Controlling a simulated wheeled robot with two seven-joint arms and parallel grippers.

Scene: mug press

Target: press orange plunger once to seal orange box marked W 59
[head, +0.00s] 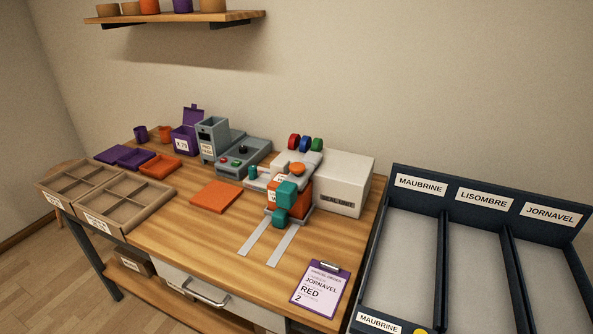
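The seal unit stands at the back right of the wooden table, with a white housing (345,180) labelled SEAL UNIT. Its orange plunger (297,168) is a round knob on top of the grey head, below red, blue and green wheels (305,143). An orange box (273,207) sits under the head. Only part of it shows, with a white label whose text I cannot read. Teal blocks (286,192) stand in front of it and hide much of its front. Neither of my grippers is in view.
Two grey strips (256,236) run from the unit toward the front edge. A flat orange piece (215,196) and a clipboard (321,289) lie on the table. A grey machine (242,154) and a purple box marked K 79 (184,142) stand behind. Dark bins (475,230) border the right.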

